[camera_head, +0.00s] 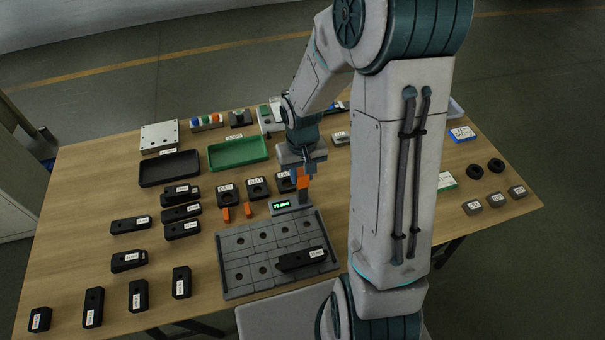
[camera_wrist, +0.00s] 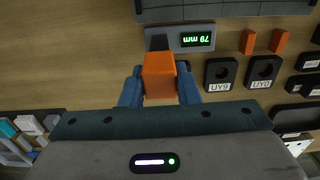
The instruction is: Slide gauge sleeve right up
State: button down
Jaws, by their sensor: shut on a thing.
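The orange gauge sleeve (camera_head: 304,180) is on a short grey post that rises from the right end of a gauge base (camera_head: 283,206). The base has a small green display; in the wrist view the display (camera_wrist: 198,40) appears upside down and reads 79 mm. My gripper (camera_head: 306,164) is above the gauge, pointing down, and is shut on the sleeve. In the wrist view the sleeve (camera_wrist: 159,75) sits between the two blue fingers of my gripper (camera_wrist: 160,92). Most of the post is hidden behind the sleeve there.
A grey slotted plate (camera_head: 235,268) with a black block (camera_head: 300,259) lies in front of the gauge. Two loose orange pieces (camera_head: 226,214) and black holed blocks (camera_head: 258,187) stand left of it. A green tray (camera_head: 238,152) and black tray (camera_head: 169,168) lie behind.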

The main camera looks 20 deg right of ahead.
aim_at(302, 172)
jog(key=shift+w+r, duration=0.1)
jog(key=shift+r, duration=0.15)
jog(key=c, duration=1.1)
grip_release()
notch_tip(302, 172, up, 14)
jog(key=shift+f, duration=0.1)
jog(key=s+r+t, duration=0.1)
jog(key=s, duration=0.4)
jog(key=s+r+t, duration=0.1)
jog(key=s, duration=0.3)
jog(key=s+r+t, duration=0.1)
jog(key=s+r, duration=0.1)
jog(key=s, duration=0.3)
jog(key=shift+s, duration=0.35)
